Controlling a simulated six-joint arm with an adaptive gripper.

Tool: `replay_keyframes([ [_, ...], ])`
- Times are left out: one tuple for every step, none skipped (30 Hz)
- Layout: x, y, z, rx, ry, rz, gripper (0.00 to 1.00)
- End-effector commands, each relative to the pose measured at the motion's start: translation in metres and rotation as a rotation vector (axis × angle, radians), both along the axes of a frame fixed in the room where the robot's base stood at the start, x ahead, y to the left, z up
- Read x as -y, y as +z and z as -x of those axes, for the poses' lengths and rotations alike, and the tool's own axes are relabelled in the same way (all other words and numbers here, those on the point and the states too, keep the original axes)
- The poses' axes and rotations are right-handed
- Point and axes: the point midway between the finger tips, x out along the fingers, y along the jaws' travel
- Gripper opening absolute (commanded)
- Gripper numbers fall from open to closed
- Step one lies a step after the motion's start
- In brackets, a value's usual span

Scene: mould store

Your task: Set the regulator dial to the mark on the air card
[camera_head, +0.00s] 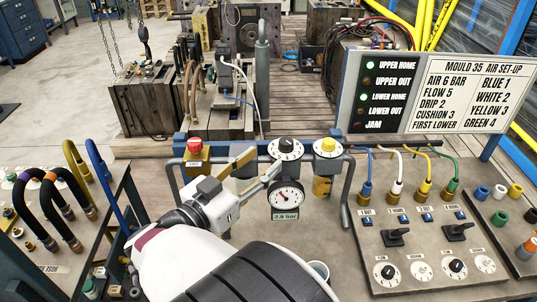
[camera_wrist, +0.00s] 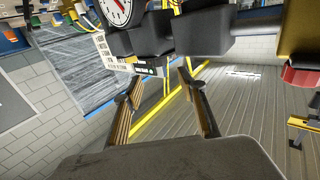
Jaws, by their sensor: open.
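The regulator dial (camera_head: 287,147), a black knob on a white marked scale, sits on the rail of the air unit. Its exact setting is too small to read. The gauge (camera_head: 287,194) below shows a small readout that looks like 2.8 bar; its face also shows in the wrist view (camera_wrist: 116,11). The air card (camera_head: 473,97), headed MOULD 35 AIR SET-UP, reads AIR 6 BAR, FLOW 5, DRIP 2, CUSHION 3. My gripper (camera_head: 257,168) is open and empty, just below and left of the dial; its spread fingers show in the wrist view (camera_wrist: 160,92).
A red button (camera_head: 195,147) and a yellow knob (camera_head: 327,147) flank the dial. A pipe rail (camera_head: 347,200) bends down at right. A panel with switches and small dials (camera_head: 430,255) stands right, with coloured hoses above it. Black hoses (camera_head: 50,200) arch at left.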

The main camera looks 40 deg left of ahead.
Motion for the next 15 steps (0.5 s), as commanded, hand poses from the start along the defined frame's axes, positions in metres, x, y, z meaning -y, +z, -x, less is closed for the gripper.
replay_keyframes([
  [-0.0001,0.0002,-0.0051,0.000,-0.001,0.000,0.41],
  [-0.0004,0.0004,-0.0064,0.001,0.000,0.001,0.41],
  [-0.0007,0.0005,-0.0072,0.001,0.001,0.001,0.41],
  [-0.0009,0.0005,-0.0071,0.001,0.001,0.001,0.41],
  [-0.0009,0.0005,-0.0069,0.001,0.002,0.001,0.41],
  [-0.0009,0.0004,-0.0068,0.001,0.002,0.001,0.41],
  [-0.0009,0.0004,-0.0068,0.001,0.002,0.001,0.41],
  [-0.0009,0.0004,-0.0068,0.001,0.002,0.001,0.41],
  [-0.0009,0.0004,-0.0068,0.001,0.001,0.001,0.41],
  [-0.0008,0.0004,-0.0069,0.001,0.001,0.001,0.41],
  [-0.0008,0.0004,-0.0071,0.001,0.001,0.001,0.41],
  [-0.0007,0.0004,-0.0075,0.001,0.001,0.001,0.41],
  [-0.0008,0.0004,-0.0081,0.001,0.001,0.001,0.41],
  [-0.0007,0.0004,-0.0089,0.001,0.001,0.001,0.41],
  [-0.0008,0.0004,-0.0103,0.001,0.000,0.001,0.41],
])
